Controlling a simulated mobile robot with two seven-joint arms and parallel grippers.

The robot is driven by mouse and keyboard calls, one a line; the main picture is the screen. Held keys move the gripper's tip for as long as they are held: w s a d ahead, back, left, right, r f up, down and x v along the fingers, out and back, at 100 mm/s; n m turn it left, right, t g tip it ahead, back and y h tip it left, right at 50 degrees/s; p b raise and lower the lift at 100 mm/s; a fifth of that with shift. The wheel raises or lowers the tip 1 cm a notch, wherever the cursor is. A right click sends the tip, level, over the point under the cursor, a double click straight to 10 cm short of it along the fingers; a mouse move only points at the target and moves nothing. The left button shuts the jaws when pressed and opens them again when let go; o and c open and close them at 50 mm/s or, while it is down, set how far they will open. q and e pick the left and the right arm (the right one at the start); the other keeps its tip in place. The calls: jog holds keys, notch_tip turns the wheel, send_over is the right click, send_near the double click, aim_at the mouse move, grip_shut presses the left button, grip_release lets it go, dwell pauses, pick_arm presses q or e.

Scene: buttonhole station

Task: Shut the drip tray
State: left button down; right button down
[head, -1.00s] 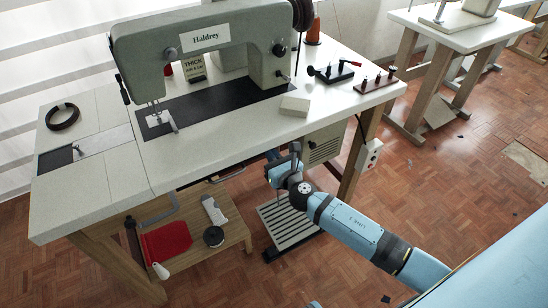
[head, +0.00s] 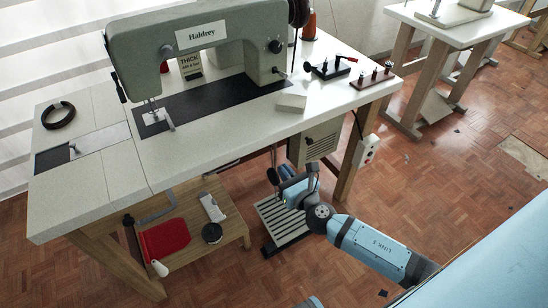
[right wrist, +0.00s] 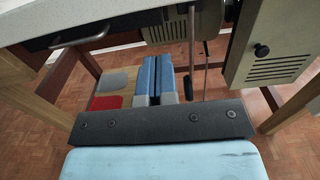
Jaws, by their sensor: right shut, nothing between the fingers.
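The drip tray cannot be told for certain. A dark bar handle (head: 222,170) shows under the front edge of the sewing table, and it also shows at upper left in the right wrist view (right wrist: 80,39). The part it belongs to is mostly hidden by the tabletop. My right gripper (head: 284,172) is low in front of the table, to the right of the handle and apart from it. In the right wrist view its two blue fingers (right wrist: 156,62) lie together, empty, pointing under the table. My left gripper is not in view.
The sewing table (head: 215,145) overhangs the space. A motor box (head: 318,140) and upright rods (right wrist: 192,55) stand close to my right gripper. A ribbed pedal (head: 283,222) lies below. A low wooden shelf (head: 185,245) holds a red cloth (head: 166,238).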

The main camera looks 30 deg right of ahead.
jog(key=s, duration=0.3)
jog(key=p, duration=0.1)
send_near(245, 155)
notch_tip(245, 155, down, 3)
jog(key=s, duration=0.1)
pick_arm(q)
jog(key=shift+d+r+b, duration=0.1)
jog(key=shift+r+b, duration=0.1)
jog(key=shift+b, duration=0.7)
pick_arm(e)
jog(key=w, duration=1.3)
jog(key=shift+w+d+r, duration=0.1)
jog(key=shift+w+d, duration=0.1)
jog(key=shift+d, duration=0.05)
